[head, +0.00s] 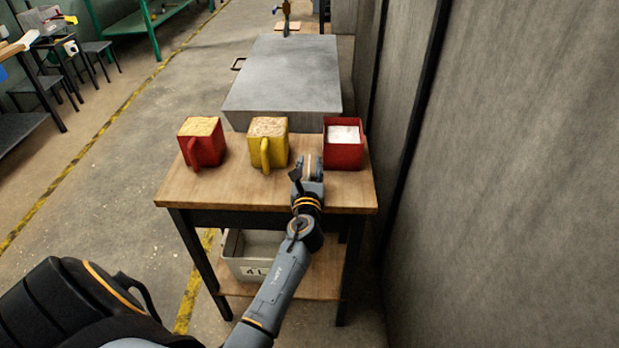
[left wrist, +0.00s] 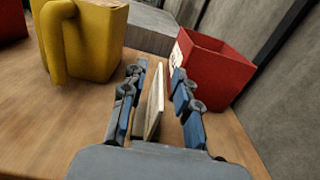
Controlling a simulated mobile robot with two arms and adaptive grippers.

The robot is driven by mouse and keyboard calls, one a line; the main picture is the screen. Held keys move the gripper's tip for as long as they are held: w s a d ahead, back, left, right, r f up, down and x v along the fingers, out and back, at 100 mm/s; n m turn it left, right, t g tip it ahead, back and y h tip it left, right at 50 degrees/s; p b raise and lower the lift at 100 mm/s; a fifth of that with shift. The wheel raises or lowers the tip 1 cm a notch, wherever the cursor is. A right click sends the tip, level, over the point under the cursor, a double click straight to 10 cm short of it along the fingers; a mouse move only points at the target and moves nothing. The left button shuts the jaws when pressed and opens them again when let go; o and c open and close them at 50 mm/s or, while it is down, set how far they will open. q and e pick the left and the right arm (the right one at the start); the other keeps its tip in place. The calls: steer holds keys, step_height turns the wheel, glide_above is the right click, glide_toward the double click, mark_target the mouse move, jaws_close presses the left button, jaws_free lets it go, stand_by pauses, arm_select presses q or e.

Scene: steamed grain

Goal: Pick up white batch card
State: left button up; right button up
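The white batch card (left wrist: 153,103) looks like a thin pale plate standing on edge, slightly tilted, between the fingers of my left gripper (left wrist: 160,100). In the left wrist view there is a gap between the card and the right-hand finger, and the card is nearer the left-hand finger. The fingers are apart. In the head view my left gripper (head: 308,168) is low over the right part of the wooden table (head: 225,190), and a pale sliver of the card shows between its fingers. The card's lower edge is hidden. My right gripper is not in view.
A yellow mug (head: 268,145) and a red mug (head: 202,145) with grain-coloured tops stand to the left. A red square container (head: 343,150) with white contents stands just right of the gripper. A grey metal box (head: 285,75) is behind; a wall (head: 510,170) borders the right.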

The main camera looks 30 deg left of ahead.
arm_select(q)
jaws_close()
steer(key=shift+r, duration=0.1)
